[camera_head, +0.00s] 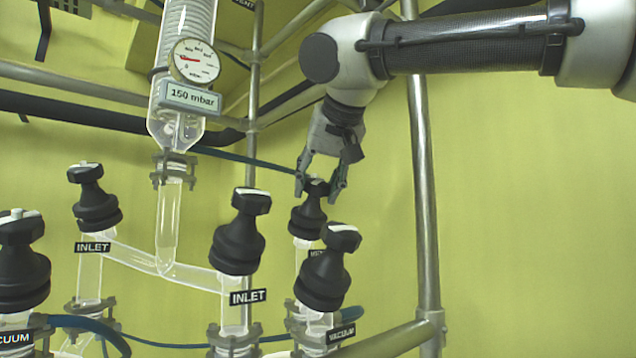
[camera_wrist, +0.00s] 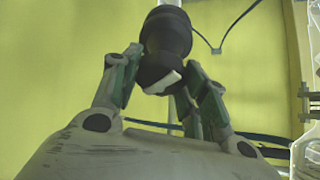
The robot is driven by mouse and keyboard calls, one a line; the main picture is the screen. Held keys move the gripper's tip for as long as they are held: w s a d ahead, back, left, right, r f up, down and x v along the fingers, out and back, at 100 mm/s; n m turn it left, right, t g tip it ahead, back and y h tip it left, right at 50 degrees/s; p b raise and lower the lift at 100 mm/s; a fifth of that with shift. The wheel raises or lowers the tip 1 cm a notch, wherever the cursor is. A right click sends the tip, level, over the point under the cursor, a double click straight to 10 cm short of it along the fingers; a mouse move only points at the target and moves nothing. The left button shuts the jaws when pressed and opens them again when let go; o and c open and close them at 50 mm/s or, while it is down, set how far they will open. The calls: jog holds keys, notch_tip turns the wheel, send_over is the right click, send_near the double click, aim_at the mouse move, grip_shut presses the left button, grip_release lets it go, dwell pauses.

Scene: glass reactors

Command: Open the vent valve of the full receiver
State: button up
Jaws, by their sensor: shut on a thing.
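My gripper (camera_head: 320,186) reaches down from the upper right and is shut on a black valve knob (camera_head: 308,218) at the back right. In the wrist view my gripper (camera_wrist: 166,88) has a finger on each side of this knob (camera_wrist: 166,38), whose cap shows a white mark. The label below the knob (camera_head: 316,254) is mostly hidden by the vacuum valve in front, so I cannot read it fully. The receivers lie outside the view, so I cannot tell which is full.
A black vacuum valve (camera_head: 328,270) stands close in front of the held knob. Two inlet valves (camera_head: 238,235) (camera_head: 93,200) and another vacuum valve (camera_head: 22,262) stand to the left. A gauge (camera_head: 195,61) reads above a 150 mbar sign. A metal post (camera_head: 424,200) rises at right.

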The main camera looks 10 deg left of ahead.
jog(key=n+y, duration=0.1)
jog(key=n, duration=0.2)
jog(key=n+g+y, duration=0.1)
jog(key=n, duration=0.2)
jog(key=n+g, duration=0.1)
jog(key=n, duration=0.2)
jog(key=n+g+y, duration=0.1)
jog(key=n, duration=0.2)
jog(key=shift+n, duration=0.5)
jog(key=o, duration=1)
jog(key=shift+o, duration=0.2)
